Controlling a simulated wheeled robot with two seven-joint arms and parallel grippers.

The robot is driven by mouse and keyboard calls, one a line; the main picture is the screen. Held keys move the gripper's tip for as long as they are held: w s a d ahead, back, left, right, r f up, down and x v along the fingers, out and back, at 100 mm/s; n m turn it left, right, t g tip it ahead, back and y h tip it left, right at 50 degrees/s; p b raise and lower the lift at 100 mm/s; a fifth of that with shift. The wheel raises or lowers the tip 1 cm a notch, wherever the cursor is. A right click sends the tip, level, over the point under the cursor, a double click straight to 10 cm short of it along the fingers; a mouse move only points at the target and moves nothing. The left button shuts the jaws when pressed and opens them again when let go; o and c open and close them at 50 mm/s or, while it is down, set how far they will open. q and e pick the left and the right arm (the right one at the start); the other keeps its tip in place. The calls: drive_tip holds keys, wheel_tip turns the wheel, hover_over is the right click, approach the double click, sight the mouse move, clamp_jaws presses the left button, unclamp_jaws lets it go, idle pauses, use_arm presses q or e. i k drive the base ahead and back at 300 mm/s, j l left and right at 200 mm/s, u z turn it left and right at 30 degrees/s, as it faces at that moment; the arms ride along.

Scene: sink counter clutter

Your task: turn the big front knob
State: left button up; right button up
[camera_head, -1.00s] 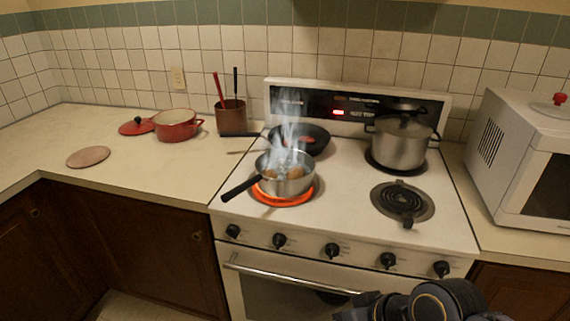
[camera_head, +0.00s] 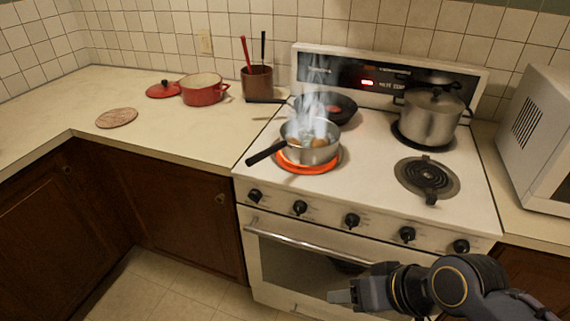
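A row of several black knobs runs along the stove's front panel: far left (camera_head: 255,195), second (camera_head: 300,207), middle (camera_head: 352,220), fourth (camera_head: 407,233) and far right (camera_head: 461,246). They look about the same size, so I cannot tell which is the big one. My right gripper (camera_head: 343,297) is in front of the oven door, below the middle knob and apart from all knobs. It points left; its finger gap is not clear. My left gripper is not in view.
A steaming saucepan (camera_head: 309,151) sits on the glowing front left burner (camera_head: 297,168), its handle pointing left. A dark frying pan (camera_head: 337,108) and a big lidded pot (camera_head: 431,120) stand behind. The oven handle (camera_head: 300,238) sticks out below the knobs. The front right burner (camera_head: 428,176) is bare.

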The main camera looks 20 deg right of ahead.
sight(255, 195)
drive_tip(key=i+l+u, duration=0.5)
drive_tip(key=i+l, duration=0.2)
